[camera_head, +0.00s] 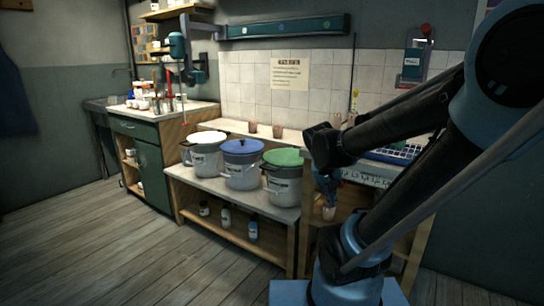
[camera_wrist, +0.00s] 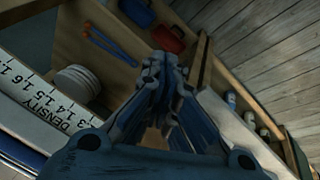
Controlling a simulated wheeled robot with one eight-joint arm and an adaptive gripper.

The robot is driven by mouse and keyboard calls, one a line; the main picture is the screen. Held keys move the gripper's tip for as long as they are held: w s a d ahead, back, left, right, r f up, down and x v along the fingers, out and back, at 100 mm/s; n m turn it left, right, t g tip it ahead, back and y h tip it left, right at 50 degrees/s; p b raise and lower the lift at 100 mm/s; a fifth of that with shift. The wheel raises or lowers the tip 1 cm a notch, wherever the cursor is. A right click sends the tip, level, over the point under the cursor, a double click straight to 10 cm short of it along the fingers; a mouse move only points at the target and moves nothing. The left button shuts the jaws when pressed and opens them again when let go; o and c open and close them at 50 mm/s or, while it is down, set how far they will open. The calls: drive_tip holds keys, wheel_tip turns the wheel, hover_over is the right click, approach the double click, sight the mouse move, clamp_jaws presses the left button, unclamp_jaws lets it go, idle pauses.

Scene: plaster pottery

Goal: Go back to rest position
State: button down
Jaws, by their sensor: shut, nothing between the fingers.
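My gripper (camera_wrist: 165,68) shows in the wrist view with its blue fingers brought together and nothing held between them. In the head view my arm reaches in from the right, and my gripper (camera_head: 328,188) hangs below the dark wrist, pointing down. It is in front of the workbench, just right of the pot with the green lid (camera_head: 283,178). The gripper is small and partly dark there, so its fingertips are hard to make out.
A white-lidded pot (camera_head: 205,155) and a blue-lidded pot (camera_head: 242,165) stand on the low bench (camera_head: 225,189). In the wrist view, a density scale (camera_wrist: 42,105) and stacked white discs (camera_wrist: 77,82) lie left of the gripper. The wooden floor (camera_head: 90,245) at left is clear.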

drive_tip(key=s+a+f+n+y, duration=0.1)
drive_tip(key=s+f+y, duration=0.2)
drive_tip(key=s, duration=0.7)
drive_tip(key=shift+f+n, duration=0.25)
drive_tip(key=shift+n, duration=0.05)
